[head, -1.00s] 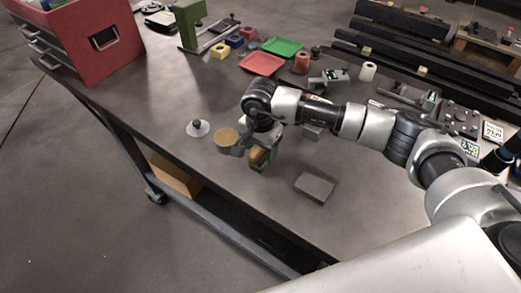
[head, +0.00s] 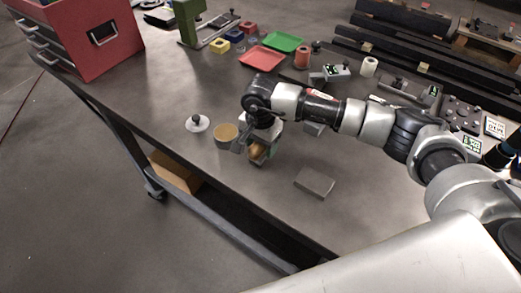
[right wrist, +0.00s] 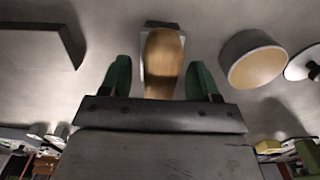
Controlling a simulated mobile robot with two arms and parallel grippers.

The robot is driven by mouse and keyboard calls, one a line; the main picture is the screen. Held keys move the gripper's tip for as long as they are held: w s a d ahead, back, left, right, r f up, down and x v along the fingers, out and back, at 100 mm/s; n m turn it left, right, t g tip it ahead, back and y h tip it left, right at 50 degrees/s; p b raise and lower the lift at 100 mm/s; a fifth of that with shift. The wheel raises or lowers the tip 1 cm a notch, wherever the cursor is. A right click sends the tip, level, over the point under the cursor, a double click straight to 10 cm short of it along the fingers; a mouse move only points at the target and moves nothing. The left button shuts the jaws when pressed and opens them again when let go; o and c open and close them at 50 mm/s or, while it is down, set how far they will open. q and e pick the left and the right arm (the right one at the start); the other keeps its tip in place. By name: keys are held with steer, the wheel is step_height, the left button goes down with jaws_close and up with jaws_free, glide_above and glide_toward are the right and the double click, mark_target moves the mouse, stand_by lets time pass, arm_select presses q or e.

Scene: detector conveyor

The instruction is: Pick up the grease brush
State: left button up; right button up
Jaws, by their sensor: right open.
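The grease brush (right wrist: 163,62) has a rounded wooden handle and a pale metal part behind it in the right wrist view. In the head view a bit of its brown wood (head: 256,150) shows at my right gripper (head: 262,156), low over the table near its front edge. In the right wrist view my right gripper (right wrist: 160,68) is open, with one green finger on each side of the handle and a gap to both. The brush's far end is hard to make out. My left gripper is not in view.
A round pot (head: 226,140) with a tan top stands just left of the gripper. A lid with a black knob (head: 197,123) lies beyond it. A flat grey block (head: 314,182) lies to the right. The dark table (head: 190,85) is clear toward the red toolbox (head: 95,50).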

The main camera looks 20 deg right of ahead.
steer(key=shift+f, duration=0.1)
stand_by(0.3)
steer(key=c, duration=1)
steer(key=shift+c, duration=0.2)
